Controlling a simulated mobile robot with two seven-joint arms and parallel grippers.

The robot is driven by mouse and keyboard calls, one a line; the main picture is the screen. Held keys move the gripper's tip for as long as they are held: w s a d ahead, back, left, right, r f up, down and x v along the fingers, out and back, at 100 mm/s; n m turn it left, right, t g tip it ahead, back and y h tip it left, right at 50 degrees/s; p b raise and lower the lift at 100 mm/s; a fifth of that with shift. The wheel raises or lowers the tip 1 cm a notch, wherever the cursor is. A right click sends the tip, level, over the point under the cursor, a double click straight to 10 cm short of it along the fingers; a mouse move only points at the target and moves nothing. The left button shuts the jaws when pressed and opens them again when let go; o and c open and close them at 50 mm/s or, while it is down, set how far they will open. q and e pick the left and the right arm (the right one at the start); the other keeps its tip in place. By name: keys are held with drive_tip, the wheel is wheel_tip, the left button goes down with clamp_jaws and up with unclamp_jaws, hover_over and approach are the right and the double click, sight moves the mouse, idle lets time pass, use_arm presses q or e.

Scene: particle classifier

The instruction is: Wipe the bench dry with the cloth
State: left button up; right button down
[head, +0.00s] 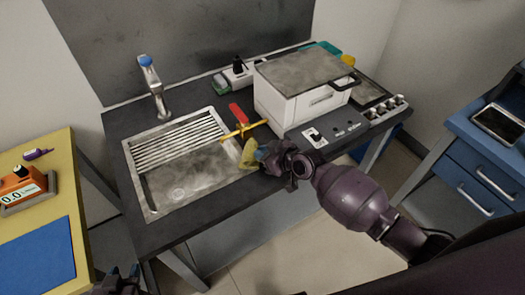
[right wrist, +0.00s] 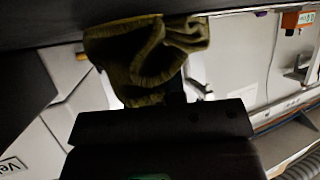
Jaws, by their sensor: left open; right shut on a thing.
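The bench (head: 198,212) has a dark top with a steel sink set into its left half. The yellow cloth (head: 248,154) is at the sink's right edge, over the bench. My right gripper (head: 264,157) is shut on the cloth, which hangs crumpled from its fingers. In the right wrist view the cloth (right wrist: 146,52) looks olive and folded, close below a dark surface at the top of the picture. I cannot tell whether it touches the bench. No water is clearly visible on the bench top. My left gripper (head: 119,284) shows only partly at the bottom left edge, open and away from the bench.
The sink (head: 165,185) has a drying rack and a tap (head: 154,88). A red-handled yellow tool (head: 240,122) stands beside the cloth. A white machine (head: 305,95) fills the bench's right half. A yellow table (head: 25,160) is left, a blue drawer unit (head: 480,150) right.

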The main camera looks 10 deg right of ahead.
drive_tip(key=shift+f, duration=0.15)
drive_tip(key=shift+c, duration=1.5)
unclamp_jaws()
drive_tip(key=shift+f, duration=0.15)
